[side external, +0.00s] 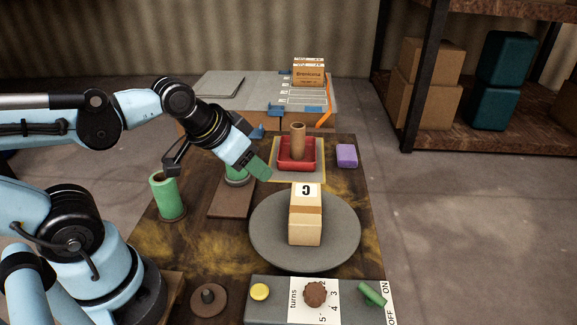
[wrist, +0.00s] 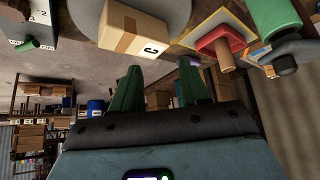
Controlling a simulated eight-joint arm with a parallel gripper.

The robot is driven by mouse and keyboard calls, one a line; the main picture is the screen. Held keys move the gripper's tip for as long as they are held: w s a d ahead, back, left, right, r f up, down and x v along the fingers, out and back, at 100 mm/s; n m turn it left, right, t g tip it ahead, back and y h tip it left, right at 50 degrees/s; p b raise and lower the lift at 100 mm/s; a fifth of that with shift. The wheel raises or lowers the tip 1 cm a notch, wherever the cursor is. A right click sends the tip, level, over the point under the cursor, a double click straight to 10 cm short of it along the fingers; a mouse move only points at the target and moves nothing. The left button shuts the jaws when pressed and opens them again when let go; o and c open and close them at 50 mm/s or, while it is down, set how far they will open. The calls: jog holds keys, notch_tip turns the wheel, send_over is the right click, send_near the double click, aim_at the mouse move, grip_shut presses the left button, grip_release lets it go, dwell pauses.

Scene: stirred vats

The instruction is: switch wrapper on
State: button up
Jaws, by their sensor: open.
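The control panel (side external: 270,287) lies at the front of the table. It has a green lever (side external: 372,293) at its right end beside ON and OFF labels, a brown knob (side external: 315,294) with a numbered turns scale, and a yellow button (side external: 260,292). I cannot tell which label the lever points to. Behind it a cardboard box (side external: 305,222) marked C stands on the round grey turntable (side external: 345,236). My gripper (side external: 259,168) is above the table, behind and left of the box, away from the panel. Its green fingers (wrist: 160,88) are apart and empty in the wrist view.
A red tray (side external: 283,161) with a brown tube (side external: 298,139) is behind the turntable; a purple block (side external: 347,155) is to its right. A green cylinder (side external: 168,197) stands at left. A brown knobbed disc (side external: 208,299) is left of the panel.

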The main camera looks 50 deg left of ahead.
jog(key=w+d+r+m+g, duration=0.2)
jog(key=w+d+m+g, duration=0.1)
jog(key=d+m, duration=0.8)
jog(key=m+g, duration=0.2)
jog(key=m, duration=0.5)
send_near(372, 292)
jog(key=f, duration=0.3)
jog(key=w+f, duration=0.1)
jog(key=f, duration=0.5)
jog(key=shift+w, duration=0.25)
grip_shut()
